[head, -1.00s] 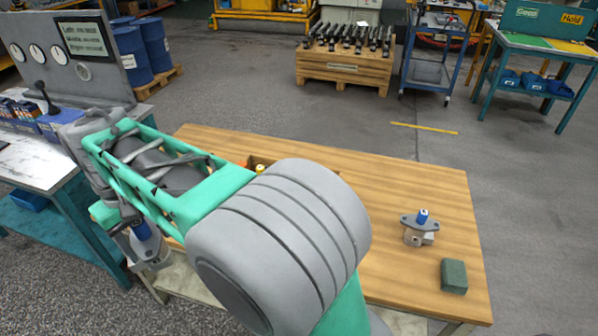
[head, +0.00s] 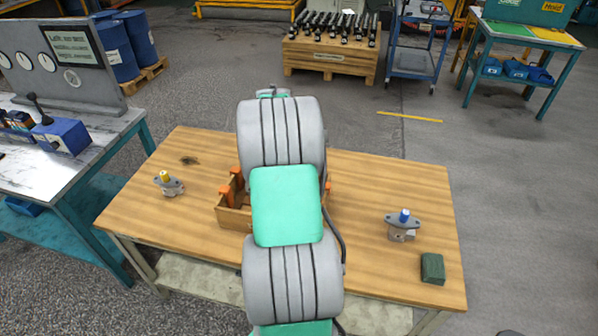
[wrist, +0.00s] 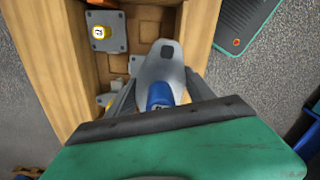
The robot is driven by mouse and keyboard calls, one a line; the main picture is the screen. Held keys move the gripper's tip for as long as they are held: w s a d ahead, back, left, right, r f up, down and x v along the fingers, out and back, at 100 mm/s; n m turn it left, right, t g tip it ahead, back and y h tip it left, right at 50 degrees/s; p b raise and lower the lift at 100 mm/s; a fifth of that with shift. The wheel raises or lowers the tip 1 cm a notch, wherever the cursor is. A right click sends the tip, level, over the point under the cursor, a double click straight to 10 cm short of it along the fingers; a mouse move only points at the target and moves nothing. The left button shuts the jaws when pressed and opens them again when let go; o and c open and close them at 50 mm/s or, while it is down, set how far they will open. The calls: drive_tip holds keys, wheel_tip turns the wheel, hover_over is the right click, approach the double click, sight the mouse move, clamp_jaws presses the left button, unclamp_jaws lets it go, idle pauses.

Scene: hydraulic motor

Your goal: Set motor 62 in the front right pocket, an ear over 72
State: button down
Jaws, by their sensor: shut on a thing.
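In the wrist view my gripper (wrist: 159,80) is shut on a grey motor (wrist: 158,64) with a blue cap (wrist: 160,96); the cap's number is not readable. The motor's flange is over the wooden crate (wrist: 50,60), and whether it touches anything is unclear. More grey parts are partly hidden beside and below the held motor. In the head view my arm hides the gripper and much of the crate (head: 232,217).
On the table (head: 370,180), a yellow-capped motor (head: 169,184) stands left of the crate, and a blue-capped motor (head: 402,227) right of it. A green block (head: 432,268) lies near the right edge. A grey bench with a gauge panel (head: 62,62) stands at left.

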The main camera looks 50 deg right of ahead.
drive_tip(key=s+d+f+n, duration=0.1)
drive_tip(key=s+d, duration=0.3)
drive_tip(key=d, duration=0.1)
drive_tip(key=shift+w+a+f+b, duration=0.1)
drive_tip(key=shift+f+b, duration=1.6)
drive_tip(key=shift+f, duration=1.45)
drive_tip(key=shift+w+f+b, duration=0.1)
drive_tip(key=shift+f+b, duration=1.6)
drive_tip(key=shift+f, duration=1.45)
drive_tip(key=shift+f+b, duration=0.4)
drive_tip(key=shift+f, duration=0.2)
